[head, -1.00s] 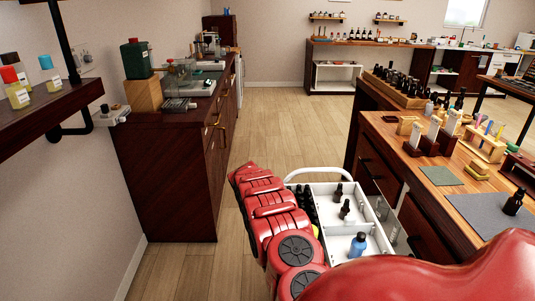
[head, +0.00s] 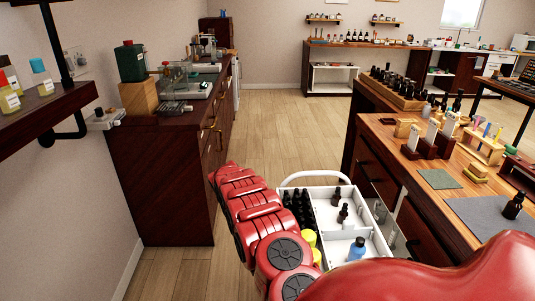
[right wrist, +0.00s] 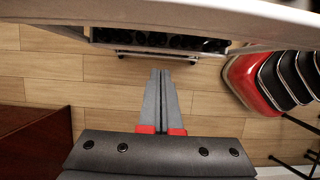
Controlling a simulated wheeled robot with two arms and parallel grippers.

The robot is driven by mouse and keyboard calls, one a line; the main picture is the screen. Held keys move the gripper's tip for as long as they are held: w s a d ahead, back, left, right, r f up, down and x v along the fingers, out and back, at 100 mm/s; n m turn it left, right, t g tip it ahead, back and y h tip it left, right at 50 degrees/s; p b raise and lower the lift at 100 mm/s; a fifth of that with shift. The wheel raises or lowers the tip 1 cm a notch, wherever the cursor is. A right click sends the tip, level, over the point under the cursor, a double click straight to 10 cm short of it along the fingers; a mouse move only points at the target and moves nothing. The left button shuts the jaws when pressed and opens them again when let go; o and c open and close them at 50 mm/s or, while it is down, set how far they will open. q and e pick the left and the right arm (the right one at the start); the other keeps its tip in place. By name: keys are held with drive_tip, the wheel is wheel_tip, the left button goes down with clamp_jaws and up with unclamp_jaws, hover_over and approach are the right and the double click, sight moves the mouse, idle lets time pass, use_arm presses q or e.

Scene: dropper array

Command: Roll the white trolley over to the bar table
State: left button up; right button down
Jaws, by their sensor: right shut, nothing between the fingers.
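The white trolley (head: 323,207) stands at the lower middle of the head view, with dark bottles, a blue bottle and yellow caps in its open top and a white rail at its far end. My red right arm covers its left side. In the right wrist view, the trolley's pale edge (right wrist: 150,12) crosses the top, above a low rack of dark bottles. My right gripper (right wrist: 160,74) is shut and empty, its tips pointing at the trolley without visible contact. The long wooden table (head: 350,44) with bottles at the back may be the bar table. My left gripper is out of view.
A dark wood cabinet (head: 165,185) stands at the left. A wooden counter (head: 385,128) with bottles and racks stands close along the trolley's right. Clear plank floor (head: 285,120) runs between them to the back.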

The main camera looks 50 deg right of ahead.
drive_tip(key=v, duration=0.8)
drive_tip(key=shift+b, duration=0.35)
drive_tip(key=shift+a+r, duration=0.15)
